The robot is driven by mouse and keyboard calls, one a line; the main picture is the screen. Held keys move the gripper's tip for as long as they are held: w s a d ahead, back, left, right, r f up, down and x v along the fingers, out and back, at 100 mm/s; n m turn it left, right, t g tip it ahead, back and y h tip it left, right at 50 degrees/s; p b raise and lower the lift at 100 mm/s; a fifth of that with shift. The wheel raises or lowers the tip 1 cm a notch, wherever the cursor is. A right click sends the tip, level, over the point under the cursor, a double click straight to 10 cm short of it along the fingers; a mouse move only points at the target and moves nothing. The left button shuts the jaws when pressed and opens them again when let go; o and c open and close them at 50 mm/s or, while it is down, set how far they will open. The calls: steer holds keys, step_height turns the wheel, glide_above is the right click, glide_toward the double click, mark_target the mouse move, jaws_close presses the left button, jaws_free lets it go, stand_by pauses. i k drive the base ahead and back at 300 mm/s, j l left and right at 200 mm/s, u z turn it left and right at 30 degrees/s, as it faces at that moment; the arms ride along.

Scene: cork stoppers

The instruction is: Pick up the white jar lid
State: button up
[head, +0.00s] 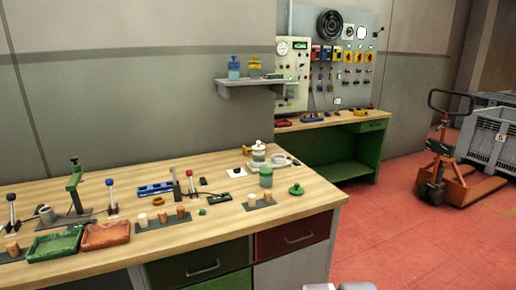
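A white jar (258,160) stands upright near the back right of the wooden workbench. A pale, knobbed white lid (258,146) appears to sit on top of it; the detail is small. My gripper cannot be made out in the head view. Only pale rounded parts, apparently of my own arm, show at the bottom edge, well apart from the jar and lid.
A green jar (265,178) stands in front of the white jar, with a green lid (296,189) to its right. Corks on dark plates (262,199), a green tray (55,245) and an orange tray (106,234) lie further left. A wall shelf (250,86) hangs behind. The bench's front right corner is clear.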

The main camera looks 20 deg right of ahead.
mark_target(258, 147)
steer(key=i+l, duration=0.15)
steer(key=l, duration=0.2)
steer(key=i+l, duration=0.2)
steer(key=l, duration=0.15)
steer(key=i+l, duration=0.15)
steer(key=l, duration=0.2)
steer(key=i+l, duration=0.2)
steer(key=l, duration=0.15)
steer(key=i+l, duration=0.15)
steer(key=l, duration=0.25)
steer(key=i+l, duration=0.2)
steer(key=l, duration=0.15)
steer(key=i+l, duration=0.15)
steer(key=l, duration=0.2)
steer(key=u, duration=0.05)
